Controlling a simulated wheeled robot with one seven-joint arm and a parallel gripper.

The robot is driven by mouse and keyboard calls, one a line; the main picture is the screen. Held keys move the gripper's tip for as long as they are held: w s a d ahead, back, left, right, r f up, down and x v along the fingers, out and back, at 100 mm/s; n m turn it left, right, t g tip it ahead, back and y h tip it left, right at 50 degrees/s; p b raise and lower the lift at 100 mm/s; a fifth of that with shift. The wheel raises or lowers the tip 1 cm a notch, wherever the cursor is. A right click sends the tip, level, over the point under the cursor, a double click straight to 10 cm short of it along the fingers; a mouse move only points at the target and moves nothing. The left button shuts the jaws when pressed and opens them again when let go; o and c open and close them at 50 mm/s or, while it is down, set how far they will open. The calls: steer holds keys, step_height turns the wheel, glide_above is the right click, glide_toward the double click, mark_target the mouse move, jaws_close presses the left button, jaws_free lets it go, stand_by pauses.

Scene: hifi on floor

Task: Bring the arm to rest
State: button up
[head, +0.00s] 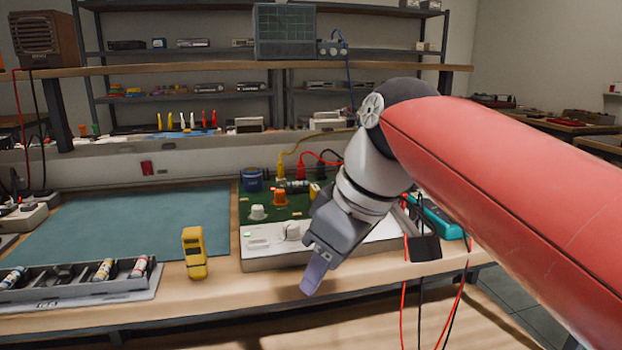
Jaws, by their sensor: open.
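My arm reaches in from the right side of the head view, with a red sleeve over its long link. My gripper (314,272) hangs at the wrist's end, pointing down and to the left. It is in front of the white panel device, near the bench's front edge. Only one bluish fingertip shows clearly; the other finger is hidden. Nothing shows held in it. It appears apart from the bench, though the exact gap cannot be told.
A white device (262,258) with a green board and knobs stands behind my gripper. A yellow meter (194,254) stands to the left. A component tray (80,285) lies farther left, before a blue-green mat (125,225). Red and black cables (404,305) hang over the bench edge.

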steer(key=s+d+f+m+t+h, duration=0.1)
steer(key=s+d+f+m, duration=0.3)
steer(key=f, duration=0.5)
steer(key=s+d+f+m+t+h, duration=0.2)
steer(key=s+d+f+m, duration=0.2)
steer(key=d+f+m, duration=0.3)
step_height(320, 180, down, 2)
steer(key=shift+d+f+h, duration=0.15)
steer(key=shift+d+h, duration=0.25)
steer(key=shift+d, duration=0.8)
